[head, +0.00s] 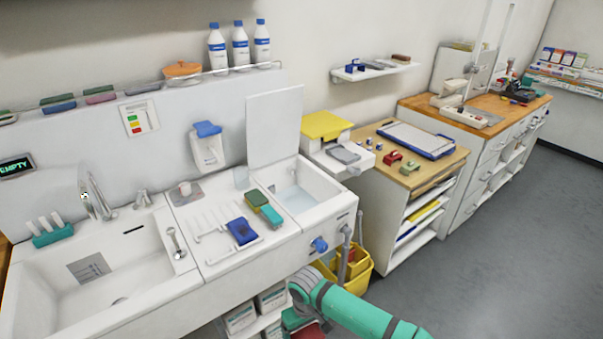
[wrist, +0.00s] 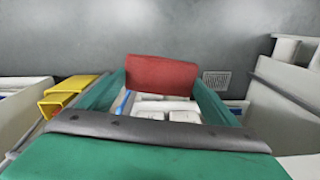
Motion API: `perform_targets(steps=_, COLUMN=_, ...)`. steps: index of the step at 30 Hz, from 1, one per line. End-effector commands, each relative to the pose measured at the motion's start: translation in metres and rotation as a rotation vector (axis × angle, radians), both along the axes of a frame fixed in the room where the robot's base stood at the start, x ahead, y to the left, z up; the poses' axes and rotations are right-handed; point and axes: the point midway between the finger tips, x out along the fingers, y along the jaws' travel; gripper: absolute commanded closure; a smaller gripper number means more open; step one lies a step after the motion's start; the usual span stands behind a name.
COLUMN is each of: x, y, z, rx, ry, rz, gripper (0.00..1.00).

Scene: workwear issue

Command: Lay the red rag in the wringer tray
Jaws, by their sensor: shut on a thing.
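The red rag (wrist: 161,76) is held between the two green fingers of my gripper (wrist: 160,82) in the wrist view, which are shut on it. In the head view the red rag (head: 312,331) shows partly at the bottom edge, below my green arm, with my gripper (head: 300,325) mostly hidden there. A yellow bucket (head: 364,285) with a yellow wringer-like part stands on the floor under the counter's right end. A yellow part (wrist: 66,96) also shows left of my gripper in the wrist view. I cannot tell for sure which part is the wringer tray.
The sink counter (head: 185,290) runs along the left, with a blue cloth (head: 242,231) on its drainer. White boxes (head: 240,317) stand on a shelf below it. A wooden-topped cabinet (head: 410,175) stands right of the bucket. Grey floor (head: 480,250) is free to the right.

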Motion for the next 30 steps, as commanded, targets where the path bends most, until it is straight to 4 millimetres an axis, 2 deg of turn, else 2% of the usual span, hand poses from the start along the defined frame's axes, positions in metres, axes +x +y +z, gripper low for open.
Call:
perform_targets(steps=1, x=-0.006, y=-0.001, z=-0.015, rx=-0.001, ry=0.003, rz=-0.075, gripper=0.42)
perform_targets(steps=6, x=-0.022, y=0.004, z=-0.054, rx=-0.004, ry=-0.001, rz=-0.298, gripper=0.42)
perform_targets(steps=12, x=-0.033, y=0.01, z=-0.078, rx=-0.003, ry=-0.005, rz=-0.444, gripper=0.42)
perform_targets(steps=18, x=-0.036, y=0.013, z=-0.085, rx=0.001, ry=-0.005, rz=-0.482, gripper=0.42)
perform_targets(steps=30, x=-0.036, y=0.012, z=-0.084, rx=-0.003, ry=-0.006, rz=-0.476, gripper=0.42)
